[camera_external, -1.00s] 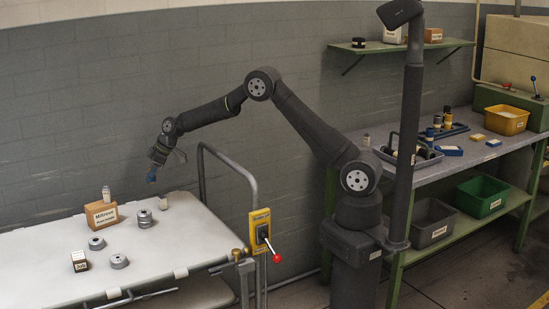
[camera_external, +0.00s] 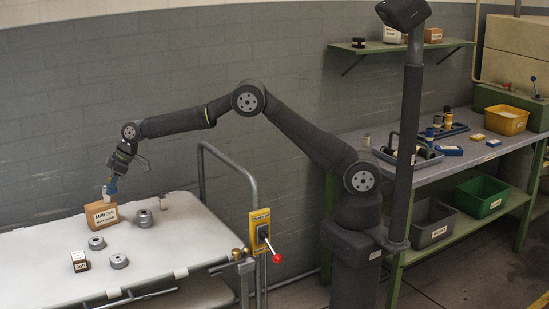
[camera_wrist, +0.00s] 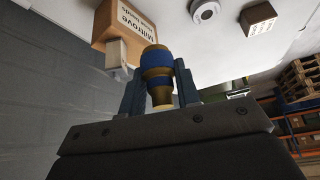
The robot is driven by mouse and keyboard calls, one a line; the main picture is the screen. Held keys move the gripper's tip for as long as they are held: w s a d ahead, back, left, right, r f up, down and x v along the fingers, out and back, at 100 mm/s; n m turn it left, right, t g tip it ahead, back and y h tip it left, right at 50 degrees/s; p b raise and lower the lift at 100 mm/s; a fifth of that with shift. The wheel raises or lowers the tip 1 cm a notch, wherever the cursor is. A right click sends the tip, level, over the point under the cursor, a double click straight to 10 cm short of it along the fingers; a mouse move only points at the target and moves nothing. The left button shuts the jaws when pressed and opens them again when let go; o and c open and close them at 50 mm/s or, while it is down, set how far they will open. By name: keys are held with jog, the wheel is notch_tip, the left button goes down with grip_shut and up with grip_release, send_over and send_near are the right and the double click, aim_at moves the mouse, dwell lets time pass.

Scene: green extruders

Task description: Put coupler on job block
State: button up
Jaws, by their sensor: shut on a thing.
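My gripper (camera_external: 112,182) is over the left table, pointing down just above the Miltrove-labelled brown box. In the wrist view, its two blue-grey fingers (camera_wrist: 157,82) are shut on a blue and brass-coloured fitting, which I take to be the coupler (camera_wrist: 155,58). The coupler is hard to make out in the external view. A small dark block with a white label, which looks like the job block (camera_external: 79,262), sits near the table's front left. It also shows at the top of the wrist view (camera_wrist: 258,18). Its top looks bare.
The Miltrove box (camera_external: 96,220) carries a small pale piece (camera_wrist: 115,53) close to my gripper. A rail (camera_external: 245,170) rises at right.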

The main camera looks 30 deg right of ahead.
jog(key=s+a+r, duration=0.2)
jog(key=s+a, duration=0.7)
jog(key=s, duration=0.1)
send_over(78, 255)
jog(key=f, duration=0.4)
jog(key=d+f, duration=0.1)
jog(key=f, duration=0.1)
jog(key=shift+w+f, duration=0.3)
jog(key=shift+s+a+f, duration=0.35)
jog(key=shift+s+a, duration=0.05)
jog(key=shift+a, duration=0.15)
jog(key=shift+f, duration=2)
jog(key=o, duration=1.1)
jog(key=shift+f, duration=0.15)
jog(key=shift+c, duration=0.2)
